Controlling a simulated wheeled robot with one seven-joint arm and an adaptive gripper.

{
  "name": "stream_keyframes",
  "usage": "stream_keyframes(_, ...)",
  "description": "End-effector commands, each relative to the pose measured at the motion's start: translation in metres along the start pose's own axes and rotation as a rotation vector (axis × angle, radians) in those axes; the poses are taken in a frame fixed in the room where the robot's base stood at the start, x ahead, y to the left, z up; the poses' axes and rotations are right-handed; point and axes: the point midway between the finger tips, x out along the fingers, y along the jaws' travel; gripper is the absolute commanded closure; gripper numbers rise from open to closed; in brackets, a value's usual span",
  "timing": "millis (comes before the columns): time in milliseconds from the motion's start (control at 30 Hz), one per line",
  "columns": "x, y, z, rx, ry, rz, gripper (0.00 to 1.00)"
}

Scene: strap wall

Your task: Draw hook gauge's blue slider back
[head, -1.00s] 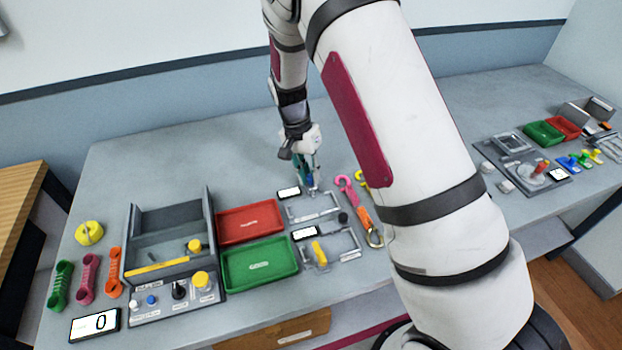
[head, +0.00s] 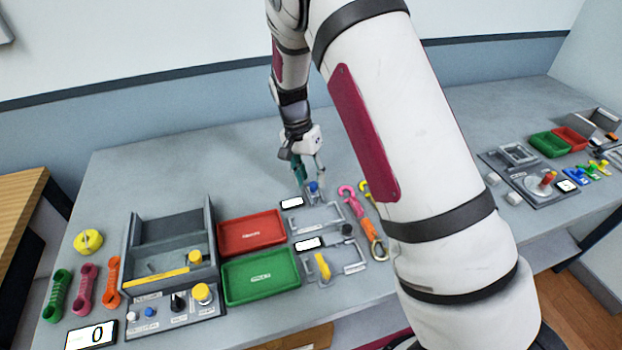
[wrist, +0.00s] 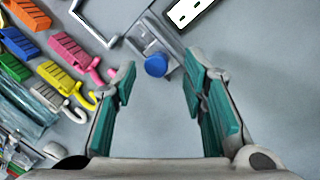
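The hook gauge (head: 318,218) is a grey frame on the table, with a white label plate at its back left. Its blue slider (head: 313,187) is a round blue knob at the gauge's back end. In the wrist view the blue slider (wrist: 156,65) sits on a grey block, ahead of the fingertips and between their lines. My gripper (head: 309,178) is at the knob in the head view. In the wrist view my gripper (wrist: 160,80) is open, with teal pads wide apart and nothing between them. Whether a finger touches the knob cannot be told.
A second gauge with a yellow slider (head: 322,266) lies in front. Pink and yellow hooks (head: 347,192) lie to the right. A red tray (head: 250,232) and a green tray (head: 260,276) are to the left. The table behind the gauge is clear.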

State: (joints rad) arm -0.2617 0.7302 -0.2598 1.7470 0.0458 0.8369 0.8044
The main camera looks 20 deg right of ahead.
Motion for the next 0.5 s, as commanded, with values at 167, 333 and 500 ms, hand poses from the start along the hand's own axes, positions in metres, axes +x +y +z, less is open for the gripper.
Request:
stream_keyframes(167,-0.036,-0.001,-0.001,0.0,0.005,-0.005,0.61)
stream_keyframes(333,-0.07,-0.001,-0.001,0.0,0.004,-0.004,0.61)
stream_keyframes(500,-0.095,-0.001,-0.001,0.0,0.003,-0.004,0.61)
